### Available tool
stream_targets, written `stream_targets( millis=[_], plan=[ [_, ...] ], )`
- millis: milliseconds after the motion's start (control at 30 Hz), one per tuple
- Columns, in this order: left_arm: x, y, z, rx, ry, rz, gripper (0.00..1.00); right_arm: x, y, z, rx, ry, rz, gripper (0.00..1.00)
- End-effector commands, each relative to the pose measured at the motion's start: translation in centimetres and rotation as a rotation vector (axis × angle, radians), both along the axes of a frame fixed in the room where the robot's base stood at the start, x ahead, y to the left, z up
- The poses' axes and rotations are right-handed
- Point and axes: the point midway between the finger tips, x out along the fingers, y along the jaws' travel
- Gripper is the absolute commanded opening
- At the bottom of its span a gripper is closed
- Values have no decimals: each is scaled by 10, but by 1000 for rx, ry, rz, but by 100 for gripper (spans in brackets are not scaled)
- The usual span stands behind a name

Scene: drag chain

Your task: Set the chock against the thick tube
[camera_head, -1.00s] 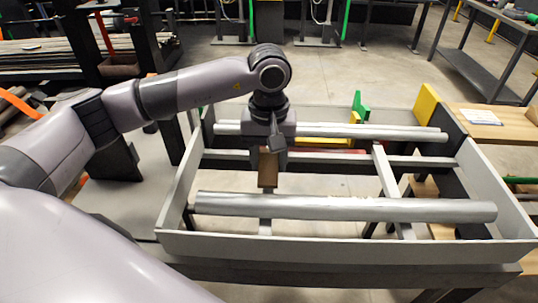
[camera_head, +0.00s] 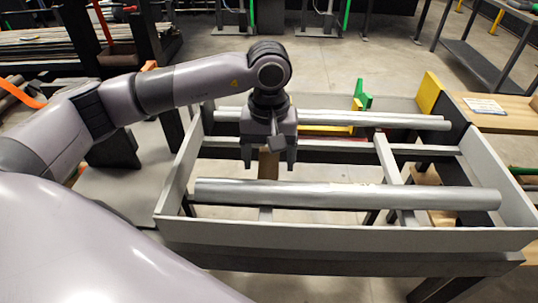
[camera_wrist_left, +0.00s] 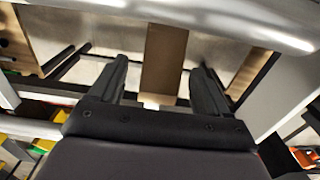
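The thick tube (camera_head: 350,196) is a silver-grey cylinder lying across the near part of the grey frame. A brown block, which looks like the chock (camera_head: 268,165), lies on a cross bar on the tube's far side. In the left wrist view the chock (camera_wrist_left: 164,62) reaches up to the edge of the thick tube (camera_wrist_left: 215,20); I cannot tell whether they touch. My left gripper (camera_head: 268,165) is open above the chock. In the wrist view its fingers (camera_wrist_left: 160,75) stand on either side, with gaps between them and the block. My right gripper is out of view.
Thinner tubes (camera_head: 380,121) lie across the far side of the frame, with a green piece (camera_head: 362,100) and a yellow piece (camera_head: 325,130) near them. The grey frame (camera_head: 350,238) has raised walls. A yellow block (camera_head: 430,92) stands at the far right corner.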

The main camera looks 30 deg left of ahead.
Motion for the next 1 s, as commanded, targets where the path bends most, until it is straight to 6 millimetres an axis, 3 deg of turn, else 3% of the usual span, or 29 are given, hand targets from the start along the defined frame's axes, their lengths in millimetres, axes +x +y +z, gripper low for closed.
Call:
stream_targets(
  millis=[267, 700, 1000],
  plan=[
    [0, 0, 2, 0, -1, 0, 76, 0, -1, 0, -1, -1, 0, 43],
    [1, 0, 63, 0, -4, 1, 76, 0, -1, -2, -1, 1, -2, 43],
    [0, 0, 72, 0, 1, 0, 76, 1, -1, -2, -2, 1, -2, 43]
  ],
)
